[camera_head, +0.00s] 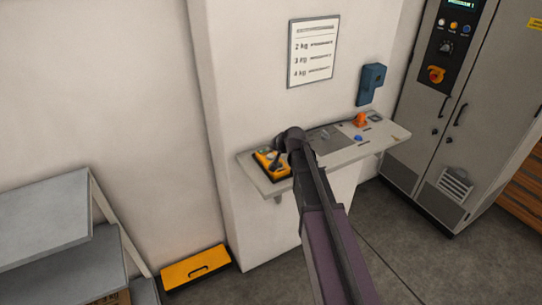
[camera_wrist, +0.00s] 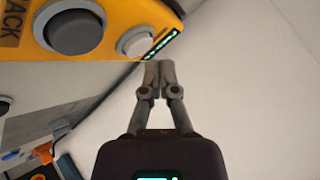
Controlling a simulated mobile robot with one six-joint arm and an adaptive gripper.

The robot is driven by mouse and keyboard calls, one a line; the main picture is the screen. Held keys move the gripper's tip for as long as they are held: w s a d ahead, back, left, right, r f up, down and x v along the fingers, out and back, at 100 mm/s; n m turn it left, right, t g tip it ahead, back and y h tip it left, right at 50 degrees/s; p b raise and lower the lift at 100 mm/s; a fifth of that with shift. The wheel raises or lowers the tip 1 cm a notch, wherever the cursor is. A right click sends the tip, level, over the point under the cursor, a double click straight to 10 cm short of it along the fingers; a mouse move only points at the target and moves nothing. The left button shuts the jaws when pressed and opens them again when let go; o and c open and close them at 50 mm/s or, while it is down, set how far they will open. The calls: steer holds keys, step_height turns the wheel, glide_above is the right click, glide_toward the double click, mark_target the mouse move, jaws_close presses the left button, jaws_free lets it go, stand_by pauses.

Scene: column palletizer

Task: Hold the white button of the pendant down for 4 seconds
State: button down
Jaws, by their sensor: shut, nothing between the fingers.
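The yellow pendant (camera_head: 262,158) lies at the left end of the wall shelf in the head view. It fills the upper left of the wrist view (camera_wrist: 110,12). There its white button (camera_wrist: 136,43) sits near the pendant's edge, between a larger grey button (camera_wrist: 74,32) and a lit green strip (camera_wrist: 162,44). My gripper (camera_wrist: 158,66) is shut and empty. Its fingertips appear just below and right of the white button in the wrist view; whether they touch the pendant I cannot tell. In the head view my arm partly covers the pendant and hides the fingertips.
The wall shelf (camera_head: 394,133) also holds an orange item (camera_head: 360,120) and a small blue item (camera_head: 358,138). A blue holder (camera_head: 372,83) and a weight chart (camera_head: 313,52) are on the wall. A grey cabinet (camera_head: 478,110) stands right. A yellow case (camera_head: 195,269) lies on the floor.

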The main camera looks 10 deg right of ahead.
mark_target(271, 156)
steer(key=shift+r+p, duration=2.45)
steer(key=shift+r, duration=0.05)
steer(key=s+f+g, duration=0.1)
steer(key=s+f, duration=0.1)
steer(key=s, duration=0.2)
steer(key=s+a+f+n+g+h+b, duration=0.1)
steer(key=s+f, duration=0.1)
steer(key=s, duration=0.3)
steer(key=s+f+n+g+b, duration=0.1)
steer(key=s+f+g, duration=0.1)
steer(key=s, duration=0.2)
steer(key=shift+s+a, duration=0.25)
steer(key=shift+s, duration=0.1)
steer(key=s+d+f+n+g+h+b, duration=0.1)
steer(key=s+g, duration=0.1)
steer(key=s, duration=0.5)
steer(key=s+f+n+g+h+b, duration=0.1)
steer(key=s+f+g, duration=0.1)
steer(key=s, duration=0.6)
steer(key=shift+d+f+h, duration=0.3)
steer(key=shift+d+h, duration=0.05)
steer(key=shift+h, duration=0.05)
